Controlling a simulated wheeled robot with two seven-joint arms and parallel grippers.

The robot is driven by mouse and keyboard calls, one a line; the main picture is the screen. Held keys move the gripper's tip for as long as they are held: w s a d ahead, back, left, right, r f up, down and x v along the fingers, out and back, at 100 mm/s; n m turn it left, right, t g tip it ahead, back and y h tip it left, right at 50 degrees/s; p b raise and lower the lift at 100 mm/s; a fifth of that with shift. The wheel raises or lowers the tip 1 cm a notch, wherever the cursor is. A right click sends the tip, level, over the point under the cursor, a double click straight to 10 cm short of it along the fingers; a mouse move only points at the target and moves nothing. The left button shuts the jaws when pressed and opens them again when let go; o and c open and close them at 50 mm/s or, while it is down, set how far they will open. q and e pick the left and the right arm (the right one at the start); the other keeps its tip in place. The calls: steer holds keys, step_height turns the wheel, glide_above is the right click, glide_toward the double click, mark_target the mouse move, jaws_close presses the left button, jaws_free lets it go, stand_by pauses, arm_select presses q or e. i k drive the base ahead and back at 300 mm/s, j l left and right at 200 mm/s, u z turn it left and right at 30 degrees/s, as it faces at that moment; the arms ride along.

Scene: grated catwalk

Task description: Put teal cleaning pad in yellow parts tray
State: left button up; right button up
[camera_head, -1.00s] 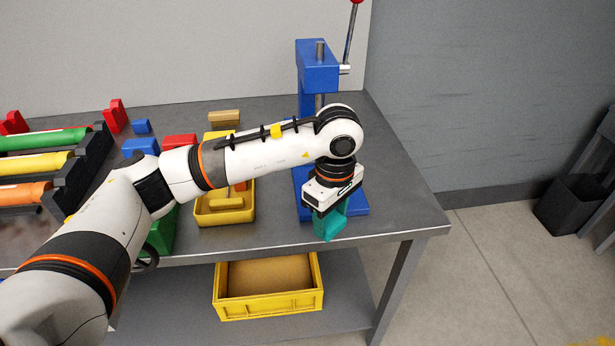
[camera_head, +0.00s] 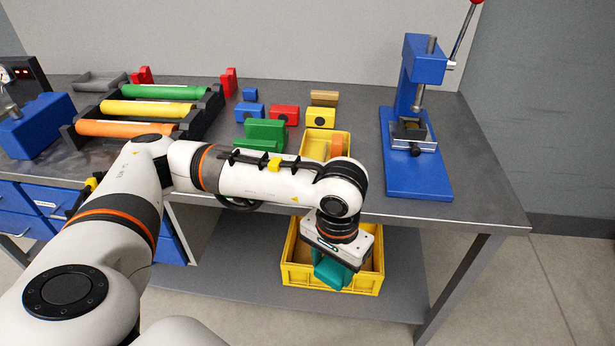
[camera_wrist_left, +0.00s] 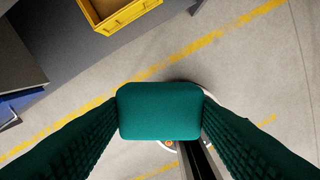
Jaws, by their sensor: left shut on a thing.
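The teal cleaning pad (camera_head: 330,272) is held by my left gripper (camera_head: 334,262), below the bench-top level. In the left wrist view the pad (camera_wrist_left: 160,110) sits between the two dark ribbed fingers, over the floor. A yellow crate (camera_head: 299,276) with a brown inside stands on the lower shelf; my gripper and the pad cover part of it in the head view. In the left wrist view the crate (camera_wrist_left: 125,14) is at the top edge, apart from the pad. A shallow yellow tray (camera_head: 314,141) with an orange piece is on the bench top. My right gripper is not in view.
The bench (camera_head: 480,200) has a blue press (camera_head: 415,165) at right. A green block (camera_head: 265,133), a red block (camera_head: 284,114) and a rack with coloured rollers (camera_head: 150,108) stand left of it. The lower shelf (camera_head: 230,262) is bare left of the crate.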

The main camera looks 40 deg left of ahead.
mark_target(313, 155)
steer(key=k+u, duration=0.1)
steer(key=u, duration=0.3)
steer(key=k+u, duration=0.1)
steer(key=u, duration=0.3)
steer(key=j+u, duration=0.1)
steer(key=u, duration=0.3)
steer(key=k, duration=0.05)
